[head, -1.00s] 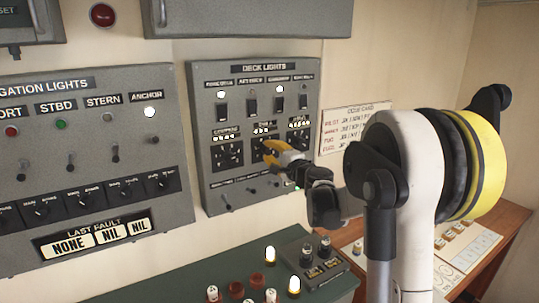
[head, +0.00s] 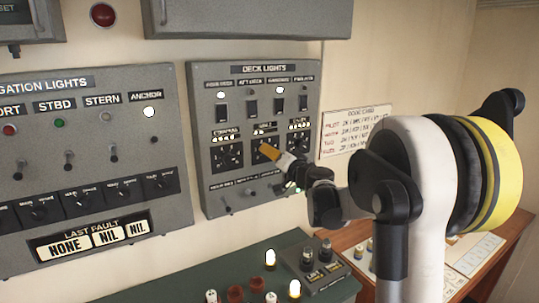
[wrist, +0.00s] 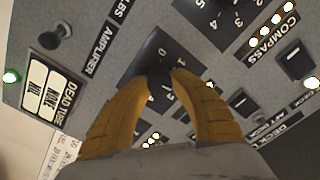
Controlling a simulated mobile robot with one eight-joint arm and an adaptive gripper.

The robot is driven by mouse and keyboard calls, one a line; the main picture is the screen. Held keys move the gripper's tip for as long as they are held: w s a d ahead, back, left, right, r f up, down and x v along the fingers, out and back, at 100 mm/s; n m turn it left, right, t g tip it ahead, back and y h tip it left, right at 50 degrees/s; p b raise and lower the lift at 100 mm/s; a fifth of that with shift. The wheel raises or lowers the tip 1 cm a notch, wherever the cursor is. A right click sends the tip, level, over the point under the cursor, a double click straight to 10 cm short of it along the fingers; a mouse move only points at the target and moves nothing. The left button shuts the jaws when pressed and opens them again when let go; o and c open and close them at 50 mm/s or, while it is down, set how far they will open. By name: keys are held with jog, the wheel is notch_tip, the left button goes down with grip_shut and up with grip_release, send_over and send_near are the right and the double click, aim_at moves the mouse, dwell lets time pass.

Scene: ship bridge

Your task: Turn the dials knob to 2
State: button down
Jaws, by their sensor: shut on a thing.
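The dials knob (wrist: 159,78) is a small dark knob on a black numbered plate (wrist: 150,52), the middle of three dials on the grey DECK LIGHTS panel (head: 208,185). The plate also shows in the head view (head: 258,156), partly behind my gripper. My gripper (wrist: 160,76) has yellow fingers, one on each side of the knob and closed on it. In the head view my gripper (head: 270,149) reaches the panel from the right. Some plate numbers show in the wrist view, but the fingers hide others. I cannot tell which number the knob points to.
The COMPASS dial (head: 227,155) is close on the left, with another dial partly visible on the right. Switches (head: 252,108) stand above and small knobs (head: 227,207) below. The NAVIGATION LIGHTS panel (head: 150,205) is to the left. A green console (head: 200,275) lies below.

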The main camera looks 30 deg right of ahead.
jog(key=shift+r+n, duration=0.1)
jog(key=shift+n, duration=1)
jog(key=c, duration=1)
grip_release()
jog(key=shift+c, duration=0.2)
jog(key=s, duration=1.2)
jog(key=shift+d, duration=0.25)
jog(key=shift+a, duration=0.1)
